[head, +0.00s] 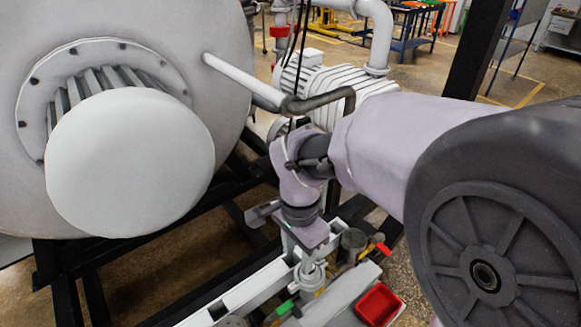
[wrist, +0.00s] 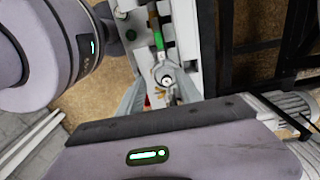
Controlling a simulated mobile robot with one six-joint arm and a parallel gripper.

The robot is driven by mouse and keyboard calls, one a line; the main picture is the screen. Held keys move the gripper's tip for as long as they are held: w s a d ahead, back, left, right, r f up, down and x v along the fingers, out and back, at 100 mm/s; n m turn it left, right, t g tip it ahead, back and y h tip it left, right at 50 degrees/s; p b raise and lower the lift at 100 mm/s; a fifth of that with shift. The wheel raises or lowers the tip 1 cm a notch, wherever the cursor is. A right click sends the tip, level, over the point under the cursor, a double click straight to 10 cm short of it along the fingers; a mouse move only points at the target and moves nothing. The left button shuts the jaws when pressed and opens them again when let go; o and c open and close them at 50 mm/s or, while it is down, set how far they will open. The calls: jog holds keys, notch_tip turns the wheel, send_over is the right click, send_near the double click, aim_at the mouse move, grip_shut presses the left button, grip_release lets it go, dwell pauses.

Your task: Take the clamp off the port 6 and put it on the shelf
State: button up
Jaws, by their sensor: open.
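My gripper (head: 300,238) points down over the pipe fittings on the furnace frame in the head view. In the wrist view my gripper (wrist: 162,92) is open, with a grey finger on each side of a round metal fitting. This fitting (wrist: 165,76), seen from above, appears to be a port with a clamp. Pale metal fittings (head: 312,272) stand just below my gripper in the head view. I cannot read a port number or make out the clamp's outline clearly. No contact with the fingers is visible. I cannot identify the shelf for certain.
A green valve handle (head: 285,307) and a red one (head: 382,247) flank the fittings; the green handle also shows in the wrist view (wrist: 158,40). A red tray (head: 380,303) lies to the right. The large furnace body (head: 225,100) and black frame bars bound the left.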

jog(key=b, duration=0.2)
send_over(295, 284)
jog(key=f, duration=0.7)
jog(key=shift+s+d+f, duration=0.2)
jog(key=shift+f, duration=0.15)
jog(key=f, duration=0.1)
jog(key=f+b, duration=0.1)
jog(key=f, duration=0.1)
jog(key=f+b, duration=0.1)
jog(key=f, duration=0.1)
jog(key=shift+w+a, duration=0.2)
jog(key=shift+a, duration=0.05)
jog(key=shift+r, duration=0.1)
grip_shut()
